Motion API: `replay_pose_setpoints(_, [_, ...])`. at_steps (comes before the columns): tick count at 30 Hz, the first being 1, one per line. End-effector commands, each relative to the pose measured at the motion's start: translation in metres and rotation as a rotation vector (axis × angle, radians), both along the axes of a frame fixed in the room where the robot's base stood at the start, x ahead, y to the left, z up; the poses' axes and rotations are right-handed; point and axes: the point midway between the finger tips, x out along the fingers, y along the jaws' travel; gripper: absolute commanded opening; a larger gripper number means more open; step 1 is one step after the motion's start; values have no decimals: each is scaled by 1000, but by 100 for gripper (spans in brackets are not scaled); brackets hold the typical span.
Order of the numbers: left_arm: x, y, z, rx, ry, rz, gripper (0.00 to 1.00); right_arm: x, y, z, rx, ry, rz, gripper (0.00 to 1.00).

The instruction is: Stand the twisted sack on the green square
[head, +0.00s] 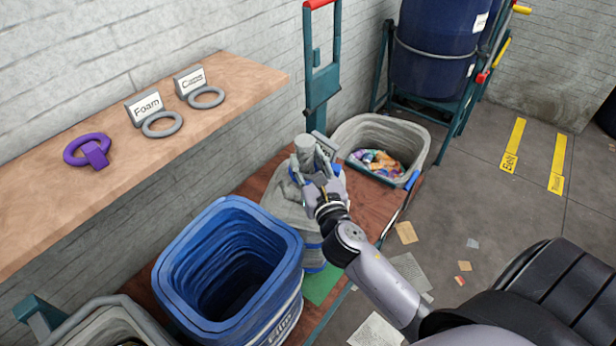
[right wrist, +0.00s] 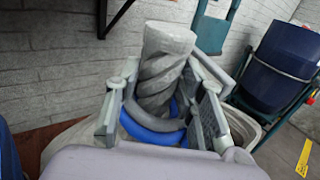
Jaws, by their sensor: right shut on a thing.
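The twisted sack (head: 283,197) is grey with a blue lower part and a twisted neck, which shows large in the right wrist view (right wrist: 163,75). My right gripper (head: 314,168) is shut on this neck, with one finger on each side. A blue ring and a grey ring lie around the neck's foot in the right wrist view. The green square (head: 322,286) shows at the sack's near lower side, on the reddish-brown platform. The sack and my arm hide the rest of the square. I cannot tell whether the sack's base touches it. My left gripper is not in view.
A blue bin (head: 178,281) stands close left of the sack. A grey bin (head: 408,140) with colourful scraps stands behind it to the right. A wooden shelf (head: 60,215) holds a purple ring (head: 94,151) and two labelled grey rings. Papers litter the floor at right.

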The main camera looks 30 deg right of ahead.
Motion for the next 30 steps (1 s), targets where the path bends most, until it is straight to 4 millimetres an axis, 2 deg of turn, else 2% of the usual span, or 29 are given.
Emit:
replay_pose_setpoints(7, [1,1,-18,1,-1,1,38,0,0,-33,1,-4,-1,0])
replay_pose_setpoints(22, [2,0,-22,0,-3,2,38,0,0,-41,-1,-5,1,0])
replay_pose_setpoints(23, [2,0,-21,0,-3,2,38,0,0,-43,2,3,0,38])
replay_pose_setpoints(30, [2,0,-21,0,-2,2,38,0,0,-43,1,3,-1,54])
